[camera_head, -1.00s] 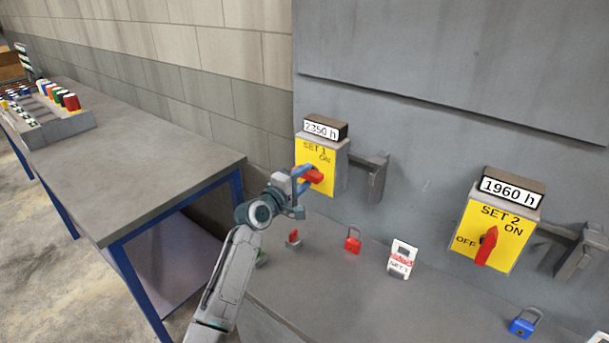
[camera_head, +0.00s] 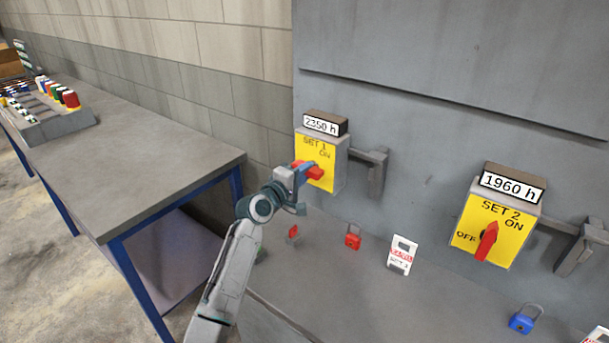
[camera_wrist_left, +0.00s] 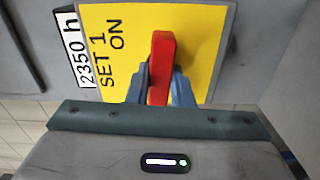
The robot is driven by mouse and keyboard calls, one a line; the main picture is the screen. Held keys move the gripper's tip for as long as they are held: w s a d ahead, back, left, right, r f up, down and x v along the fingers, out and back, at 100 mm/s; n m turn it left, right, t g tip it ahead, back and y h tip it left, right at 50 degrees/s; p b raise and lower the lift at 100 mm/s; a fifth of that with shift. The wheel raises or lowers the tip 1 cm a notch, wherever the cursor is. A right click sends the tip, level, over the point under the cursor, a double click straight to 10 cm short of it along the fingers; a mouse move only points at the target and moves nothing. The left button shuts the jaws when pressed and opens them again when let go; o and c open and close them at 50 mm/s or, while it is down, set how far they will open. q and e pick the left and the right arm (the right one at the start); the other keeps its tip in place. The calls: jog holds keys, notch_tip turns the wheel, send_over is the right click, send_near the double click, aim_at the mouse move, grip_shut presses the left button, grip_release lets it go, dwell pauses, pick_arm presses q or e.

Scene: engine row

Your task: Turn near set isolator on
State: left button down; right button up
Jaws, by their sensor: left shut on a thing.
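The SET 1 isolator is a yellow plate (camera_head: 326,179) on a grey box, under a 2350 h meter (camera_head: 324,123). Its red handle (camera_head: 314,172) lies roughly crosswise on the plate. My left gripper (camera_head: 304,171) is shut on this handle. In the left wrist view, the blue fingers (camera_wrist_left: 168,90) sit around the lower part of the red handle (camera_wrist_left: 161,52), beside the words SET 1 ON. The OFF mark is hidden. The SET 2 isolator (camera_head: 505,232), at right, has its red handle (camera_head: 487,242) near upright. My right gripper is not in view.
On the grey ledge are a red padlock (camera_head: 353,237), a smaller red item (camera_head: 293,233), a SET 1 tag (camera_head: 402,255) and a blue padlock (camera_head: 525,319). A bracket (camera_head: 377,172) juts out right of SET 1. A workbench (camera_head: 150,160) stands at left.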

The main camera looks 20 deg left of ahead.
pick_arm(q)
jog(key=m+b, duration=0.4)
jog(key=m, duration=0.1)
jog(key=shift+f+b, duration=0.3)
jog(key=m+b, duration=0.3)
jog(key=m, duration=0.1)
jog(key=shift+b, duration=0.4)
jog(key=shift+m+b, duration=0.7)
jog(key=shift+m, duration=0.5)
jog(key=shift+m+b, duration=0.95)
jog(key=shift+m, duration=0.25)
jog(key=shift+m+b, duration=0.45)
jog(key=shift+m, duration=0.35)
jog(key=shift+r+m+b, duration=0.1)
jog(key=shift+m+b, duration=0.4)
jog(key=shift+m, duration=0.3)
jog(key=c, duration=1.3)
grip_release()
jog(key=shift+r, duration=0.1)
